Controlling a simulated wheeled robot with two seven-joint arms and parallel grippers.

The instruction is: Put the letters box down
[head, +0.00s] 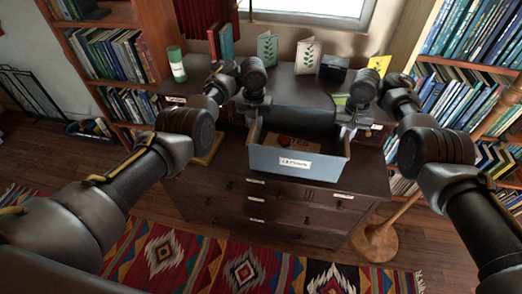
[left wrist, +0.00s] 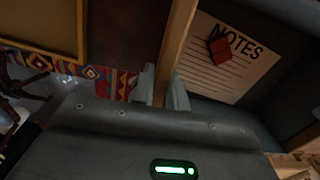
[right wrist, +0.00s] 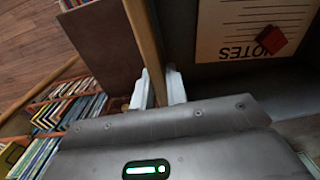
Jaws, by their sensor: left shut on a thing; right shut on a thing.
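The letters box (head: 265,160) is an open blue-grey box with a white label on its front, at the dresser's front part in the head view. My left gripper (head: 253,112) is shut on its left wall; the wall's edge (left wrist: 178,40) runs between the fingers in the left wrist view. My right gripper (head: 347,122) is shut on its right wall (right wrist: 143,35). The box looks about level. A notes sheet (left wrist: 215,60) with a small red object (left wrist: 220,49) lies inside. I cannot tell whether its underside touches the dresser top.
The dark dresser (head: 215,185) has a green-and-white bottle (head: 176,65), upright books (head: 221,42), leaf-pattern cards (head: 307,56), a dark box (head: 333,68) and a yellow card (head: 379,65) along its back. A yellow-edged item (head: 207,150) lies left of the box. Bookshelves stand at both sides.

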